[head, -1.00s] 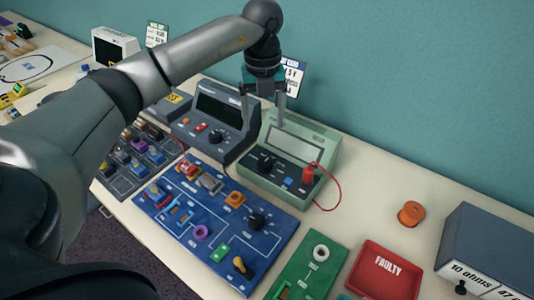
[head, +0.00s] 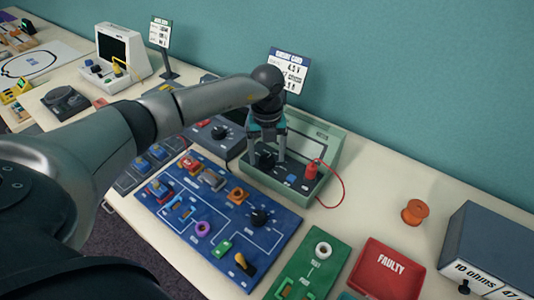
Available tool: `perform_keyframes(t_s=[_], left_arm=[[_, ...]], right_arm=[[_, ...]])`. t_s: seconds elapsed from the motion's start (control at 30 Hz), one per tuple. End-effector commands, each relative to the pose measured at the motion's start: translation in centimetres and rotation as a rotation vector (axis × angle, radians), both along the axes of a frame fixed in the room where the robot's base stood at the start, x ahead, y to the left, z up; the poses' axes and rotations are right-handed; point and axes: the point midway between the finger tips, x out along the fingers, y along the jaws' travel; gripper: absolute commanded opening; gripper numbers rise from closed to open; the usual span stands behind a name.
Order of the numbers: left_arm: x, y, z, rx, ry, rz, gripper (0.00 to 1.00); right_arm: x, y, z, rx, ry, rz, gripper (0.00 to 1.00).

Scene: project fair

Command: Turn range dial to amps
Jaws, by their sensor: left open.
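The range dial (head: 265,158) is a black knob on the front panel of the pale green meter (head: 328,144). The meter also has a blue button (head: 291,178) and a red plug (head: 311,170) with a red lead. My left gripper (head: 267,158) points down over the meter's left part, its open fingers at the dial, one on each side as seen from here. I cannot tell whether they touch it. My wrist hides part of the meter's screen. The dial's marks are too small to read. My right gripper is not in view.
A blue circuit board (head: 180,225) with knobs and switches lies in front of the meter. A dark grey instrument (head: 205,132) stands to its left, partly behind my arm. An orange spool (head: 415,212) and a red FAULTY tray (head: 372,284) are at the right.

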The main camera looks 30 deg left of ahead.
Motion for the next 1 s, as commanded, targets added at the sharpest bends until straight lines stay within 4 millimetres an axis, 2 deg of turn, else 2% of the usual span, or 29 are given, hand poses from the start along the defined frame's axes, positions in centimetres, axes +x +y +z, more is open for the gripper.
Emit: perform_keyframes(t_s=[0.07,0.73,1.0], left_arm=[[-0.01,-0.01,0.01,0.0,0.0,0.0,0.77],[0.0,0.0,0.06,0.0,0.0,0.001,0.01],[0.02,0.01,0.07,0.0,0.0,-0.01,0.0]], right_arm=[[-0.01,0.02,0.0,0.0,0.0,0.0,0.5],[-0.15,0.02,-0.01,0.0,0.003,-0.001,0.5],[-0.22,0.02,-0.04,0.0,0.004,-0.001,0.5]])
